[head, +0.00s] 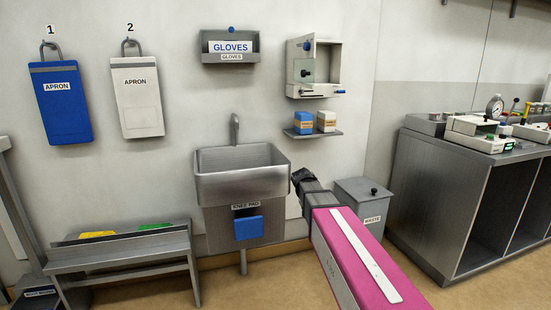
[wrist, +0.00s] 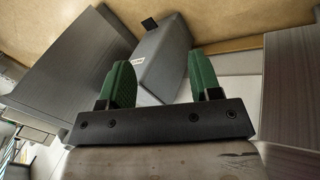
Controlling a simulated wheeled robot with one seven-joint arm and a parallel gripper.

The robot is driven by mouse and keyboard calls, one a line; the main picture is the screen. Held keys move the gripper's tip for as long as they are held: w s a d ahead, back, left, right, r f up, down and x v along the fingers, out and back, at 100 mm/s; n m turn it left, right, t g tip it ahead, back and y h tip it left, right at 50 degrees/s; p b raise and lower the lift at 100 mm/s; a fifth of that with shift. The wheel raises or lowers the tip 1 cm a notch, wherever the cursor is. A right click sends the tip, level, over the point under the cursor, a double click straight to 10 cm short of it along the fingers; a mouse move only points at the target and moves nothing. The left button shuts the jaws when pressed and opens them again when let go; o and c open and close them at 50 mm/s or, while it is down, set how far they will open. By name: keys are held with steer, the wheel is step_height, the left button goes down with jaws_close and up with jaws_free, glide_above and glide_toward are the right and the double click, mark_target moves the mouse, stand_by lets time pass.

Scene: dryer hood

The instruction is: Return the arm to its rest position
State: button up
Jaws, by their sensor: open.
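My gripper (wrist: 160,66) shows in the wrist view with its two green fingers spread apart and nothing between them. My arm, with a pink link (head: 355,255) bearing a white stripe, reaches from the bottom of the head view toward the wall. Its dark far end (head: 305,183) is in front of the area between the sink and the waste bin. The fingers cannot be made out in the head view. In the wrist view the grey waste bin (wrist: 168,52) appears tilted, beyond the fingers and apart from them.
A steel sink (head: 242,175) stands left of my arm, and the waste bin (head: 362,205) stands to its right. A grey cabinet (head: 470,200) with devices on top is at right. A bench (head: 125,262) is at lower left. Two aprons, a glove box and shelves hang on the wall.

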steer(key=s+d+f+y, duration=0.1)
steer(key=s+f+y, duration=0.1)
steer(key=s+f, duration=0.5)
steer(key=s+f+n+y, duration=0.1)
steer(key=s+f+y, duration=0.2)
steer(key=s+f, duration=0.4)
steer(key=s, duration=0.4)
steer(key=shift+s+d+n+g, duration=0.3)
steer(key=shift+s+d+g, duration=0.05)
steer(key=shift+s+g, duration=0.05)
